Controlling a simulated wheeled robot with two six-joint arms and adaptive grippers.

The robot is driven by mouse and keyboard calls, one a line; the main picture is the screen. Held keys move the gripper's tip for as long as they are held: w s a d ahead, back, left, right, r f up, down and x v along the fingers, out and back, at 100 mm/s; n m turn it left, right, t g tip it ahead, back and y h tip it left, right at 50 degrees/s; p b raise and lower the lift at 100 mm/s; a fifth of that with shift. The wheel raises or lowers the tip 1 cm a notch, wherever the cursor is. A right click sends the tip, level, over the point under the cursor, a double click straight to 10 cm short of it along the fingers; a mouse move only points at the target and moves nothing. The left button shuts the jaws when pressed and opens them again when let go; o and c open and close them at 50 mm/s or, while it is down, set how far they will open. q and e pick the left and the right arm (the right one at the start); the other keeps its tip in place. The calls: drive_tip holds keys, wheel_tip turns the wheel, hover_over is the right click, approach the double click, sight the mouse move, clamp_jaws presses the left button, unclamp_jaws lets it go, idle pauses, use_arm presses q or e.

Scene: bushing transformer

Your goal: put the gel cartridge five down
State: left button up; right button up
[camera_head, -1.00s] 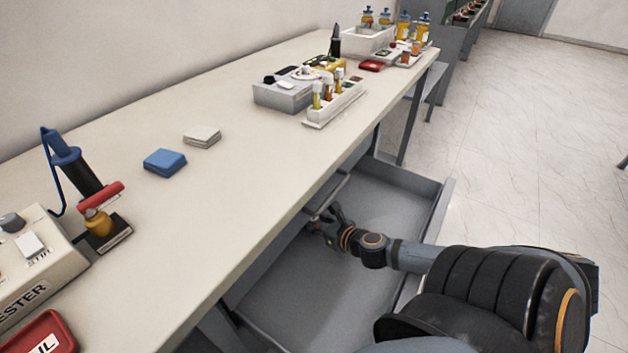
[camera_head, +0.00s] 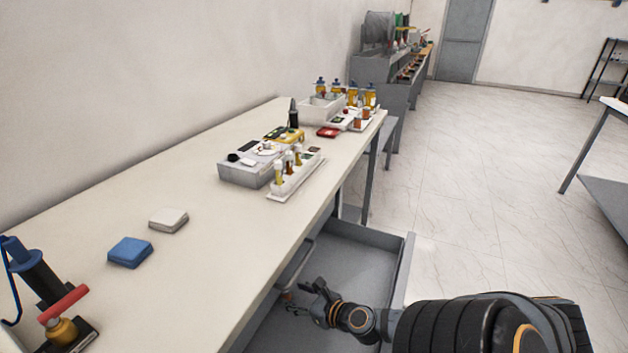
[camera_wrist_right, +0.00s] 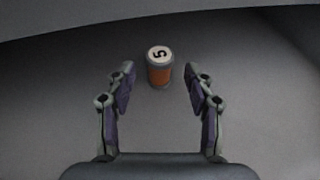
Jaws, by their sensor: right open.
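My right gripper (camera_wrist_right: 158,82) is open. In the head view the right gripper (camera_head: 304,296) is low in the open grey drawer (camera_head: 352,262), beside the bench edge. A small orange patch shows near its fingers there, too small to identify surely. My left gripper is not in view.
The bench (camera_head: 215,235) overhangs the drawer's left side. On it are a blue pad (camera_head: 130,252), a white pad (camera_head: 168,220), a white rack (camera_head: 296,178) of vials, a grey device (camera_head: 248,172) and a red item (camera_head: 328,132). Open floor lies right of the drawer.

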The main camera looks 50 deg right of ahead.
drive_tip(key=p+v, duration=0.2)
drive_tip(key=v, duration=0.4)
drive_tip(key=shift+s+r+p, duration=0.2)
drive_tip(key=shift+r+p, duration=0.05)
drive_tip(key=shift+p, duration=0.05)
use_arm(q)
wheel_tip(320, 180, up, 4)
use_arm(e)
drive_tip(key=shift+s, duration=0.35)
